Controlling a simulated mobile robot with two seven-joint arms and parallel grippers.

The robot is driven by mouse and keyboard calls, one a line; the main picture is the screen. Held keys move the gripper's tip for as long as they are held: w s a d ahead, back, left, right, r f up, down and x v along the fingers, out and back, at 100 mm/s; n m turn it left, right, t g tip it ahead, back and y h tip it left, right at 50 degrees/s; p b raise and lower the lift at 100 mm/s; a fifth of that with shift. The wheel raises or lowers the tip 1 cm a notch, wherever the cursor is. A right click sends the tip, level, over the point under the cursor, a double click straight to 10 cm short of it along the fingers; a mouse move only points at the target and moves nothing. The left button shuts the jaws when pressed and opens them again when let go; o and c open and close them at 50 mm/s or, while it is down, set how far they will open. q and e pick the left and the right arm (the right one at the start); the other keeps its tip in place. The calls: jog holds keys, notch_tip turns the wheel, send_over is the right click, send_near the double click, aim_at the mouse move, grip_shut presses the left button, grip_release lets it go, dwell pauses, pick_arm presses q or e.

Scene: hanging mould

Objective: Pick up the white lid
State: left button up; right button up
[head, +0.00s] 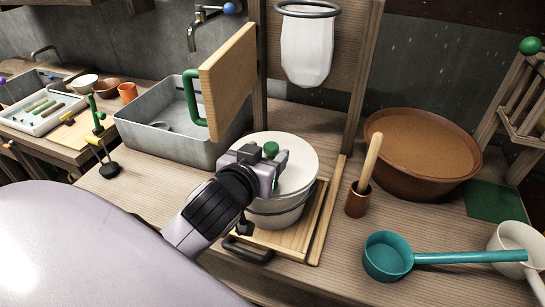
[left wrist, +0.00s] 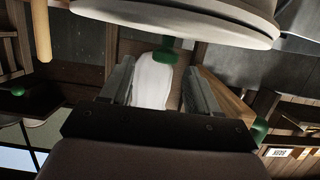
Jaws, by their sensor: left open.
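The white lid (head: 301,153) lies flat on a pale round pot (head: 275,216) in the middle of the counter. Its green knob (head: 270,149) stands up from its centre. My left gripper (head: 267,157) is open just above the lid, with its fingers on either side of the knob in the picture. In the left wrist view, the lid (left wrist: 190,15) crosses the top, and the knob (left wrist: 168,47) shows between and just beyond the open fingertips (left wrist: 160,68). I cannot tell whether a finger touches it. My right gripper is not in view.
The pot stands on a wooden board (head: 312,238) with a dark handle. A white hanging mould (head: 306,50) and a wooden panel with a green handle (head: 229,80) are behind. A brown tool cup (head: 357,199), a brown basin (head: 420,180) and a teal ladle (head: 388,256) are right.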

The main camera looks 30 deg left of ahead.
aim_at(270, 147)
pick_arm(q)
jog(key=shift+a+p+x, duration=0.15)
jog(key=shift+p+x, duration=0.05)
jog(key=shift+x, duration=1.05)
jog(key=shift+a+p+x, duration=0.15)
jog(key=shift+x, duration=1.1)
jog(key=shift+s, duration=0.1)
jog(key=c, duration=1.1)
